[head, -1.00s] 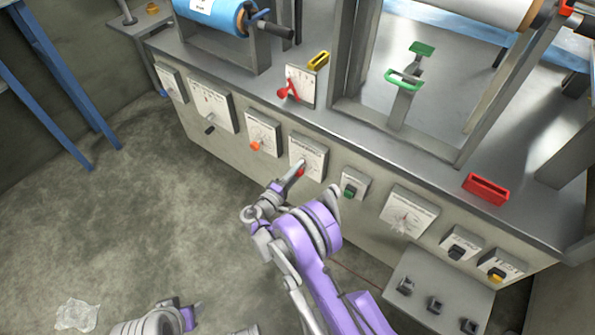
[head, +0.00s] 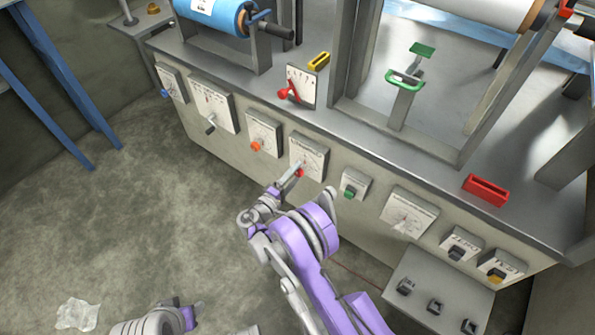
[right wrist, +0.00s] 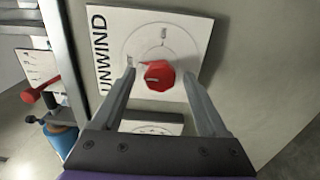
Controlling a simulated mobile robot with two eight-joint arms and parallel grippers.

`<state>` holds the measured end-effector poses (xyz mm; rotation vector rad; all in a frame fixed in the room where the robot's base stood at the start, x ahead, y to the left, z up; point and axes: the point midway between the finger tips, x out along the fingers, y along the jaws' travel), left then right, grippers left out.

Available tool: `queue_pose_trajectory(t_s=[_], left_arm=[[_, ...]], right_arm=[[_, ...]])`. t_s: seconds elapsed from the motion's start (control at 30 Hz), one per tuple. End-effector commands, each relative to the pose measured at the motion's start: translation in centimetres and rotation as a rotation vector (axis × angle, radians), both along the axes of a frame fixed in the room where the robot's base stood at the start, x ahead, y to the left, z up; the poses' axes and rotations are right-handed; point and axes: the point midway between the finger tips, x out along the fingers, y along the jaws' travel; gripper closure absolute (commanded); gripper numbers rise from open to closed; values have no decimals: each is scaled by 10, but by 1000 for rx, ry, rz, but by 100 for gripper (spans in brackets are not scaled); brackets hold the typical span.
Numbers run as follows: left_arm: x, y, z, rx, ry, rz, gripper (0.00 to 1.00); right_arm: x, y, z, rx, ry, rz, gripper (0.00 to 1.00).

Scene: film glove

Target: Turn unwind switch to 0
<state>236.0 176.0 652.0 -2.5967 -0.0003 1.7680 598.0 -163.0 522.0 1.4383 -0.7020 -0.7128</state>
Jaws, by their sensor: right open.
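The unwind switch is a red knob (right wrist: 159,77) on a white plate marked UNWIND (right wrist: 112,58) in the right wrist view. A small red pointer at the knob's edge faces a mark on its left side; the small dial marks are too blurred to read. In the head view the same white plate (head: 310,155) is on the machine's front panel, its knob mostly hidden by my gripper. My right gripper (right wrist: 160,74) is open, with one finger on each side of the knob. Gaps show between fingers and knob in the wrist view.
Along the front panel are an orange-knob switch (head: 264,133) to the left and a green-button box (head: 353,184) to the right. A red lever (head: 288,93) is above. A grey control box (head: 437,290) juts out at lower right.

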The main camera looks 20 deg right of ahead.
Motion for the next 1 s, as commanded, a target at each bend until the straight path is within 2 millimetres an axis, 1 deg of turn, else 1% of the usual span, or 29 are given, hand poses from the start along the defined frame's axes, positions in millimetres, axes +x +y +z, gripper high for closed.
queue_pose_trajectory(t_s=[0.03,0.2,0.3,0.43,0.6,1.0], left_arm=[[-1,0,3,0,0,0,50],[-1,0,8,0,-1,0,50],[-2,0,11,0,-2,0,50],[-2,0,13,0,-2,0,50],[-3,0,14,0,-2,0,50],[-2,0,14,0,-2,0,50]], right_arm=[[-6,9,1,1,0,4,24],[-28,38,1,1,0,5,24],[-40,53,1,1,1,5,24],[-50,66,1,1,1,4,24],[-57,73,0,0,0,1,24],[-57,73,0,0,0,1,24]])
